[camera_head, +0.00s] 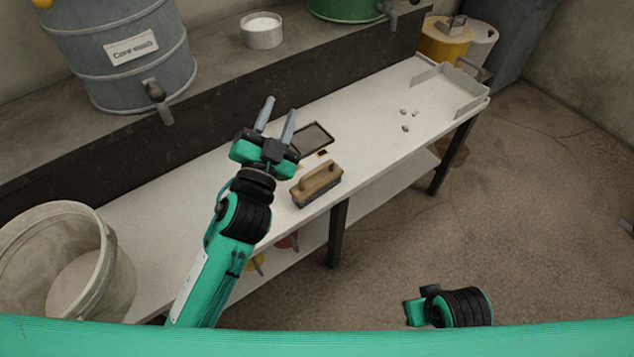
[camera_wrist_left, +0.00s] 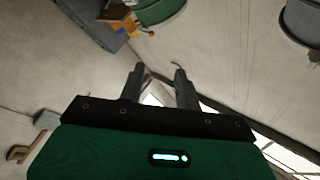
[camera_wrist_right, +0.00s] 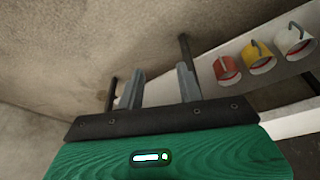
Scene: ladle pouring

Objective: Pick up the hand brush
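The hand brush (camera_head: 317,184) has a brown wooden back with a raised handle and dark bristles below. It rests upright on the white bench near its front edge in the head view. My left gripper (camera_head: 279,112) is above the bench, to the upper left of the brush, open and empty with its fingers apart. It also shows open in the left wrist view (camera_wrist_left: 160,80). My right gripper shows open and empty in the right wrist view (camera_wrist_right: 158,85). In the head view only part of my right wrist is visible, low over the floor at the bottom right.
A dark flat tray (camera_head: 313,138) lies behind the brush. A large pale bucket (camera_head: 105,275) stands at the left. A grey drum (camera_head: 120,50) and a white tub (camera_head: 262,32) are on the ledge. Small pieces (camera_head: 405,127) lie farther right. Mugs (camera_wrist_right: 259,57) show below.

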